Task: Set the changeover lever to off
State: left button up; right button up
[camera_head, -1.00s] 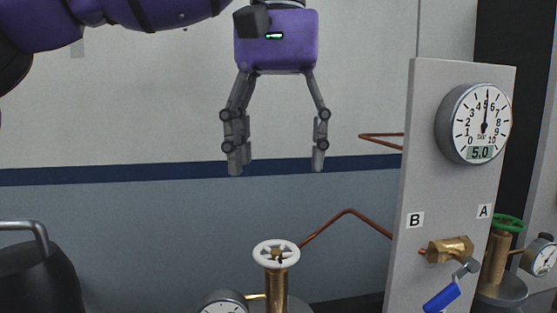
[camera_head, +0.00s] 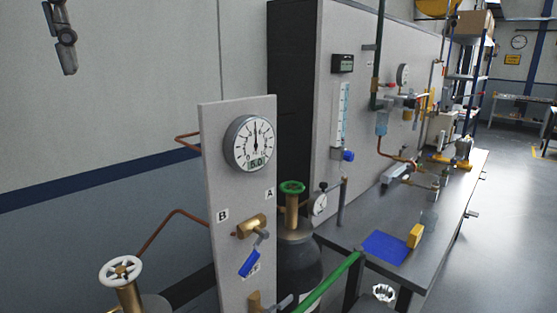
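The changeover lever is a blue handle (camera_head: 249,263) on a brass valve body (camera_head: 251,226), low on a grey upright panel (camera_head: 210,170). The handle slants down, its lower end to the left, over a small label that it partly covers. The letter B (camera_head: 222,215) is left of the valve and the letter A (camera_head: 269,193) is above right. A round gauge (camera_head: 250,145) above it shows 5.0. Only one finger of my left gripper shows, at the top left edge, far from the lever; its opening cannot be judged. My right gripper is out of view.
A cylinder with a white handwheel (camera_head: 121,270) stands left of the panel, and one with a green handwheel (camera_head: 292,187) right of it. A green bar (camera_head: 330,281) crosses low in front. A bench (camera_head: 350,232) with a blue mat (camera_head: 385,247) runs to the right.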

aim_at(263, 234)
jog(key=k+l, duration=1.1)
jog(key=k, duration=0.1)
